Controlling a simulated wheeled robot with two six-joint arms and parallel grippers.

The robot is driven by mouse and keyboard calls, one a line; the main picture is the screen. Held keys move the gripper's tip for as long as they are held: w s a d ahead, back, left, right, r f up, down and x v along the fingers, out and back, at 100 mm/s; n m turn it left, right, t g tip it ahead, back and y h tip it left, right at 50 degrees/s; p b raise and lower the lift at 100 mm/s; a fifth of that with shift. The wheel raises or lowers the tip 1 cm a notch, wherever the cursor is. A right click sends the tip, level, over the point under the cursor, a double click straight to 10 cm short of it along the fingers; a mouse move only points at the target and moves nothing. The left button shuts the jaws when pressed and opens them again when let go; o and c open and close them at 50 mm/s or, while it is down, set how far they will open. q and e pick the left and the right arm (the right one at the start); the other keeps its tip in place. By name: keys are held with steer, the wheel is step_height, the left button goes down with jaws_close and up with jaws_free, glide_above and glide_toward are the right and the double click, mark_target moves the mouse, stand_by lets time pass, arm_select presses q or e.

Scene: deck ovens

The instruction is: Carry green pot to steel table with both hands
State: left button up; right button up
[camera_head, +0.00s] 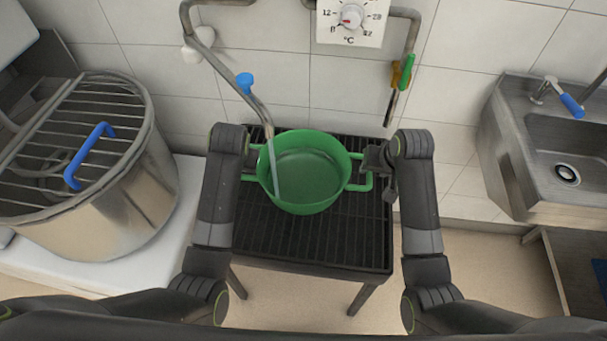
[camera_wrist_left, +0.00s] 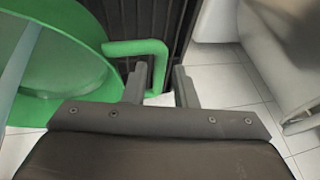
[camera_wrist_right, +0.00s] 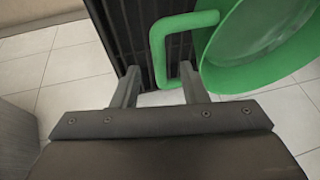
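The green pot (camera_head: 305,142) stands upright on a black slatted stand (camera_head: 320,240), under a bent pipe. A pale stream, apparently water, runs from the pipe into it. My left gripper (camera_head: 254,160) is at the pot's left handle; in the left wrist view its open fingers (camera_wrist_left: 160,85) stand on either side of the handle (camera_wrist_left: 152,48). My right gripper (camera_head: 372,158) is at the right handle; in the right wrist view its open fingers (camera_wrist_right: 158,86) straddle the handle (camera_wrist_right: 158,45) with gaps showing. A grey metal surface (camera_head: 575,250), possibly the steel table, shows partly at lower right.
A large steel kettle (camera_head: 120,205) with a barred top and blue handle stands left. A steel sink (camera_head: 520,140) is at right. The pipe (camera_head: 225,65) with a blue tap (camera_head: 245,82) hangs over the pot. Free floor (camera_head: 490,270) lies at right.

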mark_target(367, 174)
arm_select(q)
steer(key=shift+x, duration=3.45)
arm_select(e)
steer(key=shift+x, duration=3.45)
steer(key=shift+r, duration=0.1)
arm_select(q)
steer(key=c, duration=0.5)
arm_select(e)
steer(key=c, duration=0.5)
arm_select(q)
jaws_close()
arm_select(e)
jaws_close()
arm_select(q)
steer(key=shift+w+r, duration=0.1)
steer(key=shift+r, duration=0.15)
arm_select(e)
steer(key=shift+w+r, duration=0.1)
steer(key=shift+r, duration=0.05)
